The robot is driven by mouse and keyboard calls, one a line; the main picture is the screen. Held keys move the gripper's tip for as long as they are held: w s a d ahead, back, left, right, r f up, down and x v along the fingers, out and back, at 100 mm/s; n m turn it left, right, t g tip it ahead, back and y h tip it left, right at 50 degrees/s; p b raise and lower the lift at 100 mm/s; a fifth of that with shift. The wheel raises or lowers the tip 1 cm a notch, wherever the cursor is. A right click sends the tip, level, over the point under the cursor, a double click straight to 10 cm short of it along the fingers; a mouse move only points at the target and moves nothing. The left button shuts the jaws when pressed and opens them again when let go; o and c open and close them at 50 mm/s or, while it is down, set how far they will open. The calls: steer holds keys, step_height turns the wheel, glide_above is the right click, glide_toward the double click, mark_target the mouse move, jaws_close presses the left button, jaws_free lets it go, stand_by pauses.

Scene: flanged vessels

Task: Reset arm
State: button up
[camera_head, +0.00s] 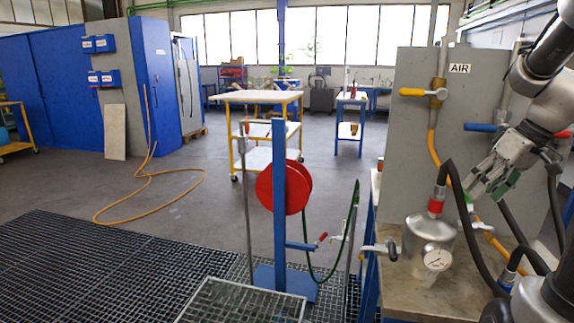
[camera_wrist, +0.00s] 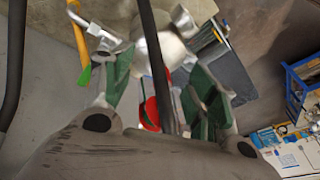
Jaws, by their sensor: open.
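My gripper (camera_head: 487,190) is at the right of the head view, in front of the grey panel, above and to the right of the metal vessel (camera_head: 428,250). Its fingers point down and left. In the wrist view my gripper (camera_wrist: 157,90) has its two green-padded fingers spread apart. A black hose (camera_wrist: 155,60) crosses the gap between them in that picture; I cannot tell its depth. The vessel has a round gauge (camera_head: 437,259) in front and a red-banded hose fitting (camera_head: 436,202) on top. A shiny metal part (camera_wrist: 165,50) shows beyond the fingers.
The grey panel (camera_head: 404,150) carries an AIR sign, a yellow-handled valve (camera_head: 425,92) and a blue handle (camera_head: 480,127). Black hoses (camera_head: 465,225) loop close to my gripper. A red reel (camera_head: 284,187) stands on a blue post to the left. Open floor lies beyond.

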steer(key=s+a+r+m+h, duration=0.1)
steer(key=s+a, duration=0.4)
steer(key=s, duration=0.3)
steer(key=s+a+m+t+h, duration=0.1)
steer(key=s+a+h, duration=0.1)
steer(key=s+a, duration=0.4)
steer(key=shift+s+r, duration=0.4)
steer(key=shift+s, duration=0.45)
